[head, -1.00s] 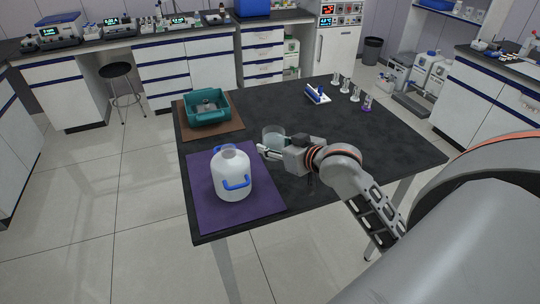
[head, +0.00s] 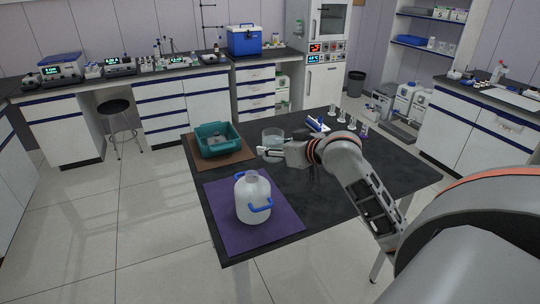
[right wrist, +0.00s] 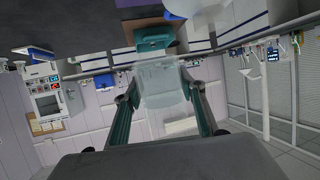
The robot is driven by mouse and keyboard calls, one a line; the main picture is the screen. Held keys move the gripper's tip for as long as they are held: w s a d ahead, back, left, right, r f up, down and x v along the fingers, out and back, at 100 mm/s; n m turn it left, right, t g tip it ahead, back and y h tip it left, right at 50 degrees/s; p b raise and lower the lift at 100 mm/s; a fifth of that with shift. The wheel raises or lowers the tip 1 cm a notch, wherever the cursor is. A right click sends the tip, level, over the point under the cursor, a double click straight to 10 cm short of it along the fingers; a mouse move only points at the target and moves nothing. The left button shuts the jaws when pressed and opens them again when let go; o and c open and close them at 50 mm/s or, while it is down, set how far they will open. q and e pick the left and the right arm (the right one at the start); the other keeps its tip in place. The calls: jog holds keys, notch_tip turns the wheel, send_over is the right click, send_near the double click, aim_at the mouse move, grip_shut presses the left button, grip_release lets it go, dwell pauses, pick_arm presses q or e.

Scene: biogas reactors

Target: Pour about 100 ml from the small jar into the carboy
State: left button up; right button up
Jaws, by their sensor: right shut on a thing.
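The small jar (head: 272,137) is clear and glassy, held above the dark table in the head view. My right gripper (head: 268,153) is shut on it. In the right wrist view the jar (right wrist: 163,88) sits between the two fingers of my right gripper (right wrist: 162,100). It looks about upright in the head view; how much liquid it holds I cannot tell. The carboy (head: 252,200) is white and translucent with blue handles and an open neck. It stands upright on a purple mat (head: 285,217), in front of and left of the jar, apart from it. My left gripper does not show.
A teal bin (head: 215,151) stands on a brown mat (head: 241,155) at the table's back left. A blue-and-white rack (head: 317,124) and several small flasks (head: 341,115) stand at the back right. The black table (head: 325,205) is clear at the front right.

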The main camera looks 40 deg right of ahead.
jog(key=shift+a+r+n+h, duration=0.2)
jog(key=shift+a+n+h, duration=0.35)
jog(key=shift+n, duration=0.25)
jog(key=shift+a+f+n+h, duration=0.35)
jog(key=shift+n+h, duration=0.2)
jog(key=shift+n, duration=0.35)
jog(key=shift+d+f+n+t, duration=0.2)
jog(key=shift+f+n+t, duration=0.1)
jog(key=shift+f+n, duration=0.15)
jog(key=shift+f+h, duration=0.1)
jog(key=shift+h, duration=0.3)
jog(key=shift+d+f+n, duration=0.1)
jog(key=shift+f+n, duration=0.1)
jog(key=shift+n, duration=0.25)
jog(key=shift+n+h, duration=0.5)
jog(key=shift+n+t, duration=0.3)
jog(key=shift+n, duration=0.1)
jog(key=shift+r+n+h, duration=0.25)
jog(key=shift+n+h, duration=0.25)
jog(key=shift+n, duration=0.3)
jog(key=shift+f+t, duration=0.15)
jog(key=shift+t, duration=0.15)
